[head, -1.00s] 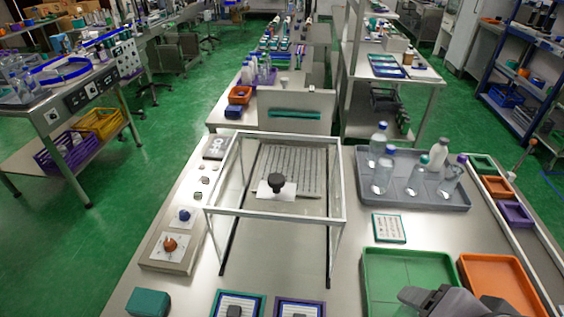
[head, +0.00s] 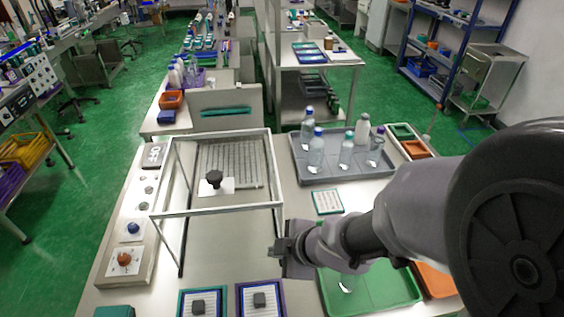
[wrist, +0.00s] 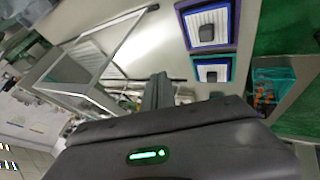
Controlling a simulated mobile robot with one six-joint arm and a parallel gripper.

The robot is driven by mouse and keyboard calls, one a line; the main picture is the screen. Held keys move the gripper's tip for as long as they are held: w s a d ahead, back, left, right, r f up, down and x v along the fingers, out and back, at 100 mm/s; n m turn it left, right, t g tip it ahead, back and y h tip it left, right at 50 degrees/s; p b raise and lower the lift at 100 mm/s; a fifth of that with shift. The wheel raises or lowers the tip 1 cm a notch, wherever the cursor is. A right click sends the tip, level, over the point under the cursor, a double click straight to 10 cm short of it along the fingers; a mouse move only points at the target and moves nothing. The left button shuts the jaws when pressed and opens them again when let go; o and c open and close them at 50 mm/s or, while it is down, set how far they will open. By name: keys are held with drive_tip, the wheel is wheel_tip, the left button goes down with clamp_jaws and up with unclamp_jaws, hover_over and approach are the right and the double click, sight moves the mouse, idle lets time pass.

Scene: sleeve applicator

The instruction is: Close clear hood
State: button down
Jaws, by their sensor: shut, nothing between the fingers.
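The clear hood (head: 225,209) is a box with a pale metal frame and see-through walls. It stands over the grey ribbed plate (head: 245,165) on the bench, with a black knob (head: 214,178) on a white plate showing through it. Its frame also shows in the wrist view (wrist: 110,62). My gripper (head: 283,250) is just right of the hood's near right corner, apart from it as far as I can tell. My gripper is shut and empty. In the wrist view its dark fingers (wrist: 158,92) point toward the bench. The hood's far side is partly hidden.
A grey tray of bottles (head: 320,178) stands at the back right. A green tray (head: 335,300) lies partly under my arm, beside an orange tray (head: 436,280). Two framed pads (head: 203,314) with dark blocks lie at the front. A control box with knobs (head: 108,262) is on the left.

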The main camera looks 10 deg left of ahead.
drive_tip(key=b, duration=0.5)
approach(254, 240)
wheel_tip(254, 240, down, 4)
drive_tip(key=s+a, duration=0.1)
drive_tip(key=s, duration=0.2)
drive_tip(key=w, duration=0.2)
drive_tip(key=w+a, duration=0.1)
drive_tip(key=w, duration=0.1)
drive_tip(key=shift+w+a+r+p, duration=0.15)
drive_tip(key=shift+w+a+p, duration=0.05)
drive_tip(key=shift+w+p, duration=0.15)
